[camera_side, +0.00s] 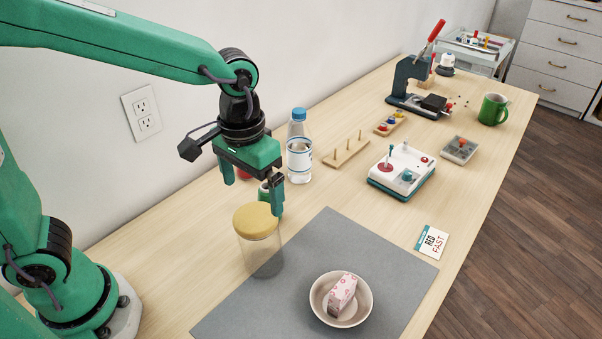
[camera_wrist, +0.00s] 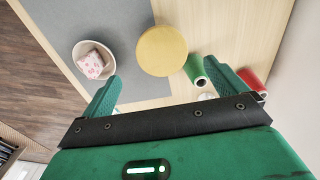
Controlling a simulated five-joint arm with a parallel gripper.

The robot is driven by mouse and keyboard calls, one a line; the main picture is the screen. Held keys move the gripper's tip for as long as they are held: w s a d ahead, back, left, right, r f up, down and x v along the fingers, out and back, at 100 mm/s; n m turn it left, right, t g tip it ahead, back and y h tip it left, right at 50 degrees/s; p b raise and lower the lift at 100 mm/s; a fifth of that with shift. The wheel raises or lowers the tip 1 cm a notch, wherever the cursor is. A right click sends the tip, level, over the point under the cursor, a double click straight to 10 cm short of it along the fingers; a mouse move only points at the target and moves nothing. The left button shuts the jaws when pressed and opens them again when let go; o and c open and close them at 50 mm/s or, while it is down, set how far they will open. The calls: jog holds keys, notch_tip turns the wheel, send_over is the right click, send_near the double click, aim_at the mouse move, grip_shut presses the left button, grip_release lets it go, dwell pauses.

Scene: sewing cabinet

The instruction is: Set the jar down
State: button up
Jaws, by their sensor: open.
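The clear glass jar (camera_side: 262,256) stands upright at the left edge of the grey mat (camera_side: 330,240). It looks empty. Its round yellow lid (camera_side: 257,220) also shows in the wrist view (camera_wrist: 162,50). My gripper (camera_side: 252,195) is open and empty, with its fingers pointing down, above and behind the jar in the side view. In the wrist view the lid lies beyond the spread fingertips (camera_wrist: 168,84), with no finger seen touching it. The exact height gap between fingers and lid is hard to tell.
A bowl (camera_side: 325,308) with a pink patterned block (camera_side: 342,292) stands on the mat. A green spool (camera_wrist: 196,70) and a red spool (camera_wrist: 250,79) are close beside the jar. A water bottle (camera_side: 299,150) and a white control box (camera_side: 402,170) stand farther back.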

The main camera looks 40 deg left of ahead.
jog(key=s+a+r+t, duration=0.2)
jog(key=s+a+r, duration=0.1)
jog(key=a, duration=0.4)
jog(key=s+a+r+t, duration=0.2)
jog(key=s+a+t, duration=0.1)
jog(key=s+a, duration=0.2)
jog(key=shift+s+a+r, duration=0.2)
jog(key=shift+a+r, duration=0.2)
jog(key=shift+a, duration=0.5)
dwell(0.4)
